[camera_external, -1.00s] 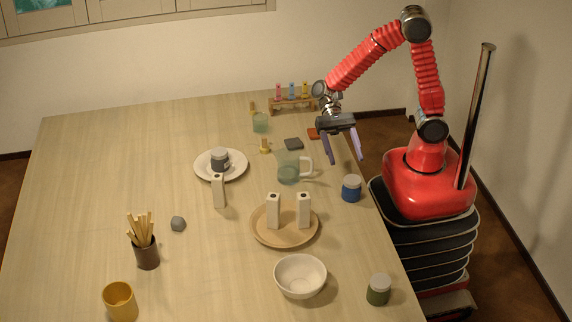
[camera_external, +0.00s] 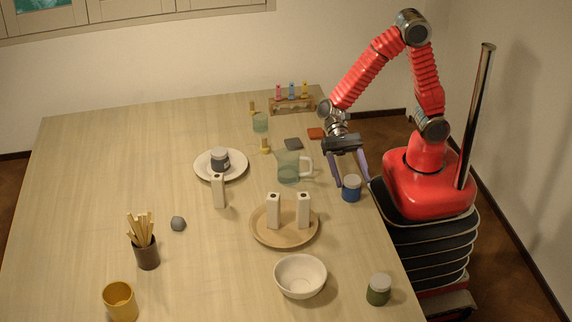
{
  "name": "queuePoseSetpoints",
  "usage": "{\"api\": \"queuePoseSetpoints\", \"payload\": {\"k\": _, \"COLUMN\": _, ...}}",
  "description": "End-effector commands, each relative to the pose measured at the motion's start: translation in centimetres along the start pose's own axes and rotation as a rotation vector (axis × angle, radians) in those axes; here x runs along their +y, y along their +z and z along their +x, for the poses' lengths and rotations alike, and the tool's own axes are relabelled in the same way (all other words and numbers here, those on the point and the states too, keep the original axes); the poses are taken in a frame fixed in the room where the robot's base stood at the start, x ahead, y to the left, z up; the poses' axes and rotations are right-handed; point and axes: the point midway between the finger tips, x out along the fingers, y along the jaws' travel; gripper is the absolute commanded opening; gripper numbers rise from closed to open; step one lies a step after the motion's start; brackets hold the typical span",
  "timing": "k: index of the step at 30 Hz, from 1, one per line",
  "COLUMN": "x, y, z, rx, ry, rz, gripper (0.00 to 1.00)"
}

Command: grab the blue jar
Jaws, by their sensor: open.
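The blue jar (camera_external: 351,192) with a pale grey lid stands upright near the right edge of the table. My gripper (camera_external: 353,183) is open and points downward at the jar. Its two purple fingers reach down to either side of the jar's lid in this view. I cannot tell whether either finger touches the jar or how far down beside it they reach.
A glass mug (camera_external: 288,168) stands just left of my gripper. A round wooden tray (camera_external: 284,240) with two white bottles is in front left. A white bowl (camera_external: 300,276) and a green jar (camera_external: 378,290) stand nearer the front. The table's right edge is close by.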

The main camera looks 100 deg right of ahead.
Motion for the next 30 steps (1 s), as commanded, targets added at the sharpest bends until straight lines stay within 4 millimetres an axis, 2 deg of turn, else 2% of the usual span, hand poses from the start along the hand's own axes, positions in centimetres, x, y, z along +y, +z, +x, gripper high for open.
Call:
{"api": "queuePoseSetpoints", "payload": {"k": 14, "x": 0.0, "y": 0.0, "z": 0.7, "rx": -0.001, "ry": 0.001, "rz": 0.001, "gripper": 0.66}}
{"api": "queuePoseSetpoints", "payload": {"k": 25, "x": -0.1, "y": -0.1, "z": 4.5, "rx": 0.0, "ry": 0.004, "rz": 0.001, "gripper": 0.66}}
{"api": "queuePoseSetpoints", "payload": {"k": 30, "x": -0.2, "y": -0.1, "z": 5.6, "rx": 0.0, "ry": 0.002, "rz": 0.001, "gripper": 0.66}}
